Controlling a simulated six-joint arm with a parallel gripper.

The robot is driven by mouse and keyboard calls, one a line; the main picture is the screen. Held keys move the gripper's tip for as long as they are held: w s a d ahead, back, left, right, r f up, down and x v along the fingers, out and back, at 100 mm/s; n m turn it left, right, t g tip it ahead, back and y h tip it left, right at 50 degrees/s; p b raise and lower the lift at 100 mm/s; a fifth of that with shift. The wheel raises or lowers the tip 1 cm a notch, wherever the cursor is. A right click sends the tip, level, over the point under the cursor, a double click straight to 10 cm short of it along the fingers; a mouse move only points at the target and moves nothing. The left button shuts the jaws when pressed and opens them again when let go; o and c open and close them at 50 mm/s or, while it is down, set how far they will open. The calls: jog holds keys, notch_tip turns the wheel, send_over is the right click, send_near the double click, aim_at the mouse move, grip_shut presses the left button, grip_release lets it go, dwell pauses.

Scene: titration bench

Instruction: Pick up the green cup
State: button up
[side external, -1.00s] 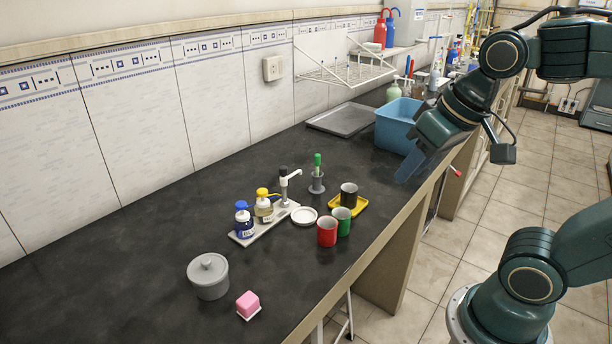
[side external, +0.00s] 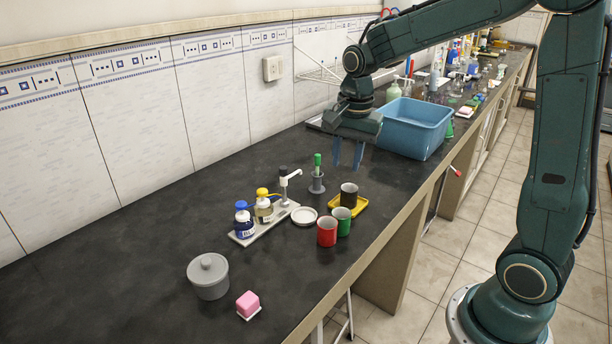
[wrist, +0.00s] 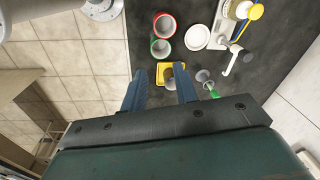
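The green cup (side external: 343,221) stands upright on the dark bench, close beside the red cup (side external: 327,231). It also shows in the wrist view (wrist: 160,47), just below the red cup (wrist: 165,25). A black cup (side external: 349,195) stands on a yellow tray (side external: 364,207) behind the green cup. My gripper (side external: 347,167) points down above the bench, behind and above the black cup and apart from the green cup. Its two blue fingers are spread with nothing between them that they hold. In the wrist view my gripper (wrist: 160,88) has the yellow tray beyond its fingertips.
A grey holder with a green-handled tool (side external: 317,180), a white round dish (side external: 304,216) and a bottle stand with a dispenser (side external: 270,221) are left of the cups. A blue tub (side external: 414,128) is behind.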

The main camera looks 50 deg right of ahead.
aim_at(335, 209)
jog(key=w+d+f+m+g, duration=0.1)
jog(key=w+d+f+m, duration=0.2)
jog(key=f, duration=0.3)
jog(key=shift+w+d+f+m, duration=0.2)
jog(key=shift+w+f+m, duration=0.1)
jog(key=shift+w+m, duration=0.5)
jog(key=shift+s, duration=0.1)
jog(key=shift+f, duration=4.3)
jog(key=shift+s+f, duration=0.1)
jog(key=shift+f, duration=2.5)
jog(key=shift+c, duration=0.2)
grip_shut()
